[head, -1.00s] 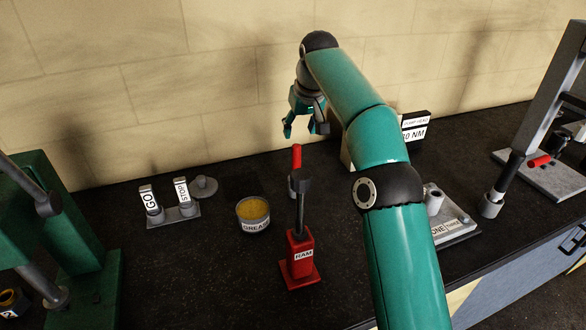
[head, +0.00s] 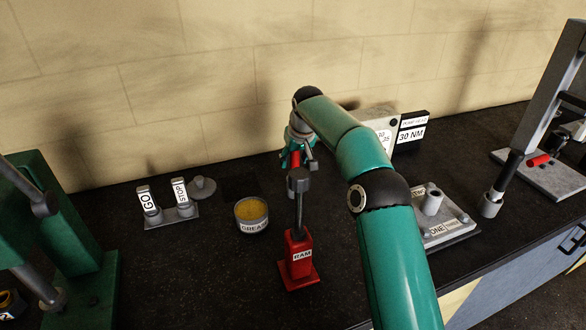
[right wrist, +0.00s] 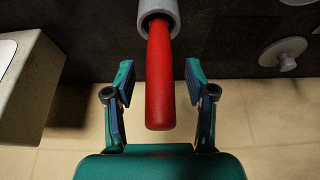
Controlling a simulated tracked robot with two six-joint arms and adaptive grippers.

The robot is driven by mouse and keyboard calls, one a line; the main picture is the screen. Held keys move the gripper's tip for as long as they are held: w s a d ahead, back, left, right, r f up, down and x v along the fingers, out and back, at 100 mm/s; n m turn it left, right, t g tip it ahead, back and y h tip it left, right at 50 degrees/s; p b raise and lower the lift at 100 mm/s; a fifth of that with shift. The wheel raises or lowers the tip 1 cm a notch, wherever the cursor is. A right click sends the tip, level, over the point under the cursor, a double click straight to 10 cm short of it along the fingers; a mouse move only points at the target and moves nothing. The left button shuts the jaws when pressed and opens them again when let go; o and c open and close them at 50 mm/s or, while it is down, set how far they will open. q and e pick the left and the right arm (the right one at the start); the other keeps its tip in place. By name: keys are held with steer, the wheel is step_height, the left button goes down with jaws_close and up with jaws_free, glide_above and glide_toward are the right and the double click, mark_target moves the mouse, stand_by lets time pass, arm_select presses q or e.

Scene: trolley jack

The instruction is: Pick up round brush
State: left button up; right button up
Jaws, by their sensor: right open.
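The round brush shows as a red handle (right wrist: 160,85) in the right wrist view, with its far end in a grey round holder (right wrist: 159,12). In the head view the red handle (head: 295,160) stands behind the red RAM stand and is partly hidden. My right gripper (right wrist: 160,92) is open, with one finger on each side of the handle and a gap on both sides. In the head view my right gripper (head: 298,160) is at the handle. My left gripper is not in view.
A red RAM stand (head: 300,258) with a grey post is in front of the handle. A grease tin (head: 252,228) and the GO/STOP switches (head: 172,214) are to the left. A labelled box (head: 380,132) and a grey tray (head: 445,236) are to the right.

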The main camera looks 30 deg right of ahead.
steer(key=shift+c, duration=0.3)
jaws_close()
